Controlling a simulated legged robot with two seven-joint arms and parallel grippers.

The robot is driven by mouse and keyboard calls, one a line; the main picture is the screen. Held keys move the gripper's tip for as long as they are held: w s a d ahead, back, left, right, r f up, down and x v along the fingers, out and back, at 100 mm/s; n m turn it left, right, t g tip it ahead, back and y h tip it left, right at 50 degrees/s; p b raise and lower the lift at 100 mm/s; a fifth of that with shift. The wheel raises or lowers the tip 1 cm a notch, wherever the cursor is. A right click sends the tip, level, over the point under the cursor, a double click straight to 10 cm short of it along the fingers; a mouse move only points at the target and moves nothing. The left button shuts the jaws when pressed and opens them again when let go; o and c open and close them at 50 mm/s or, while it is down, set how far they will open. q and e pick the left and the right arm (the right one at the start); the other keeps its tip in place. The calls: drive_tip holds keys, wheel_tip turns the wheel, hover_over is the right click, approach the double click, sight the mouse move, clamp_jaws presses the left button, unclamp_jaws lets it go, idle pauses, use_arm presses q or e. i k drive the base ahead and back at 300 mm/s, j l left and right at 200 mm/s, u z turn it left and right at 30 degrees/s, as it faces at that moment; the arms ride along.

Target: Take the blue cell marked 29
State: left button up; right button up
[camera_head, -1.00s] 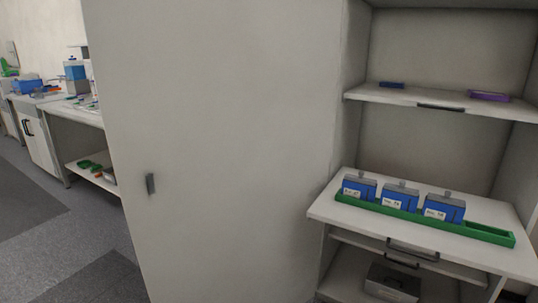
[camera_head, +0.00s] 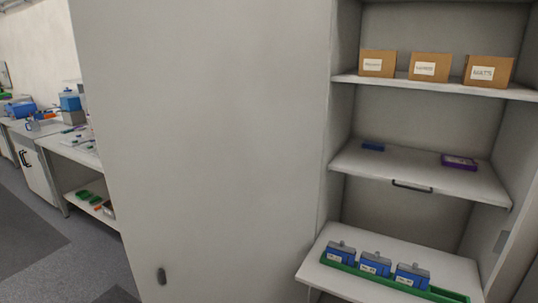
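Three blue cells with grey tops and white labels stand in a row in a green tray (camera_head: 447,296) on the lower pull-out shelf of the cabinet, at the bottom right. They are the left cell (camera_head: 341,252), the middle cell (camera_head: 375,264) and the right cell (camera_head: 412,276). The label numbers are too small to read, so I cannot tell which is 29. The tray's right end is empty. Neither of my grippers is in view.
The open cabinet has a large grey door or side panel (camera_head: 205,140) at its left. A middle shelf (camera_head: 420,178) holds a small blue item (camera_head: 373,147) and a purple item (camera_head: 459,161). The top shelf holds three brown boxes (camera_head: 430,67). A lab bench (camera_head: 75,150) stands far left, with open floor before it.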

sight(375, 267)
drive_tip(key=l+z, duration=0.1)
drive_tip(key=z, duration=0.25)
drive_tip(key=l+z, duration=0.15)
drive_tip(key=z, duration=0.2)
drive_tip(key=l+z, duration=0.1)
drive_tip(key=z, duration=0.25)
